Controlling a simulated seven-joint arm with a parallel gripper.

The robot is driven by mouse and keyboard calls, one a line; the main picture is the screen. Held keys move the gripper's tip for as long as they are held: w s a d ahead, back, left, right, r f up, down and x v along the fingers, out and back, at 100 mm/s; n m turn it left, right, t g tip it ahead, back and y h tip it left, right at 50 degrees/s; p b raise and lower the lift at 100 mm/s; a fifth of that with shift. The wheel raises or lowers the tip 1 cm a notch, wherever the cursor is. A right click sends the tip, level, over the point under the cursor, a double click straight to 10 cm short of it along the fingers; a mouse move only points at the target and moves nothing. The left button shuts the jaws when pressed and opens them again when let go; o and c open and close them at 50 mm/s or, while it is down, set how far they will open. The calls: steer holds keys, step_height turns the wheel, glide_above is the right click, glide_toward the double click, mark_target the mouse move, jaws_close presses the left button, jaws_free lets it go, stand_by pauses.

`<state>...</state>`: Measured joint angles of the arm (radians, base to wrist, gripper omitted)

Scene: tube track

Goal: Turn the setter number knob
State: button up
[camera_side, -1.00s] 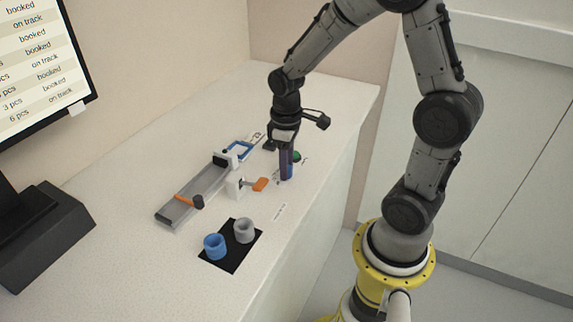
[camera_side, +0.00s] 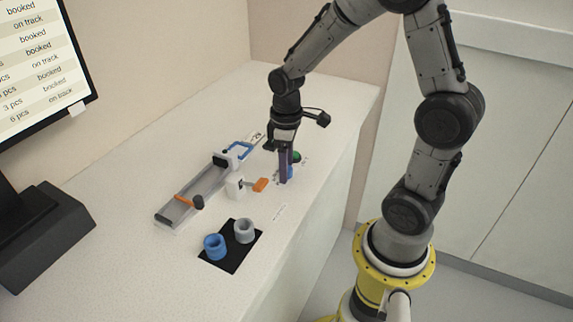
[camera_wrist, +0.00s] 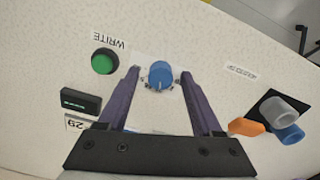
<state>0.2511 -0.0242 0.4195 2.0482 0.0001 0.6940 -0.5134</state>
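The setter number knob (camera_wrist: 160,75) is blue and round with a pale pointer mark; it stands on a light plate on the table. In the wrist view my gripper (camera_wrist: 160,72) has its two purple fingers apart, one on each side of the knob, with visible gaps. In the side view my gripper (camera_side: 284,180) points straight down at the knob (camera_side: 290,173), which is partly hidden behind the fingers. I cannot tell from the side view how far the fingertips are above the table.
A green button (camera_wrist: 105,61) labelled WRITE and a small dark display (camera_wrist: 80,101) lie left of the knob. An orange handle (camera_side: 260,185) is close by. A grey track (camera_side: 195,192), a blue cup (camera_side: 214,246) and a grey cup (camera_side: 244,231) on a black mat stand further off.

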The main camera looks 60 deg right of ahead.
step_height(320, 180, up, 14)
stand_by(0.7)
steer(key=shift+f, duration=0.1)
